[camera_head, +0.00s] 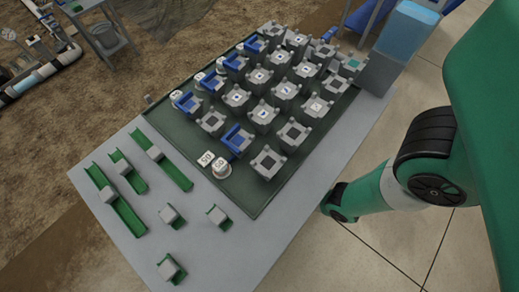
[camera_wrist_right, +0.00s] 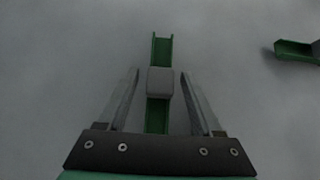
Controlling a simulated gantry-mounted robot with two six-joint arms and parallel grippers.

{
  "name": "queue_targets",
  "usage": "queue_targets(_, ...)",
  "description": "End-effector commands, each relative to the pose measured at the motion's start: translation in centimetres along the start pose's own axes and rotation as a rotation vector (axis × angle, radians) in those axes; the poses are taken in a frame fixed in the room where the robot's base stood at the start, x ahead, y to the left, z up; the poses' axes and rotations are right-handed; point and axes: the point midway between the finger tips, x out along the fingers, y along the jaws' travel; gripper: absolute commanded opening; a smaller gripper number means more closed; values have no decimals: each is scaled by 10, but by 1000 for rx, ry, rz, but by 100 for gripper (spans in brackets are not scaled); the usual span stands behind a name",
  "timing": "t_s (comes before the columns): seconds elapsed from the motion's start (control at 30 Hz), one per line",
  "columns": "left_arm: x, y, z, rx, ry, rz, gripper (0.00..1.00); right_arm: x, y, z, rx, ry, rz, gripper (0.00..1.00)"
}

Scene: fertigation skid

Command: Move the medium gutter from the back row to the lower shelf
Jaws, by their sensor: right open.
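Three green gutters with grey blocks on them form the back row on the grey tabletop in the head view. By length, the medium gutter looks like the right one (camera_head: 175,173); the longest (camera_head: 130,215) is at left and the shortest (camera_head: 138,182) between them. My right gripper (camera_wrist_right: 160,72) is open in the right wrist view. A green gutter (camera_wrist_right: 161,48) with a grey block (camera_wrist_right: 160,82) lies between and beyond its fingers, with gaps on both sides. I cannot tell which gutter it is. The right fingers are hidden in the head view. My left gripper is not in view.
Three shorter green pieces with grey blocks, one of them the right piece (camera_head: 217,218), lie on the tabletop (camera_head: 110,260). A dark green tray (camera_head: 235,200) holds several grey and blue fittings. Another green gutter (camera_wrist_right: 294,51) shows at the right wrist view's edge.

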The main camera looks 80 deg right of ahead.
Motion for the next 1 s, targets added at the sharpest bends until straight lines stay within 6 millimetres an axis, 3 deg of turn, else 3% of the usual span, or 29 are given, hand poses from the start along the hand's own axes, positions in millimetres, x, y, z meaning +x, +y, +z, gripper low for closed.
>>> queue_targets(0.27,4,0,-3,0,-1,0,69,-7,2,4,1,-2,8,67)
queue_targets(0.5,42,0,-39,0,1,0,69,-76,1,8,0,1,8,67)
queue_targets(0.7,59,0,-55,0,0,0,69,-113,1,5,0,-1,9,67)
queue_targets(1.0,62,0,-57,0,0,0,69,-122,0,2,1,-2,7,67)
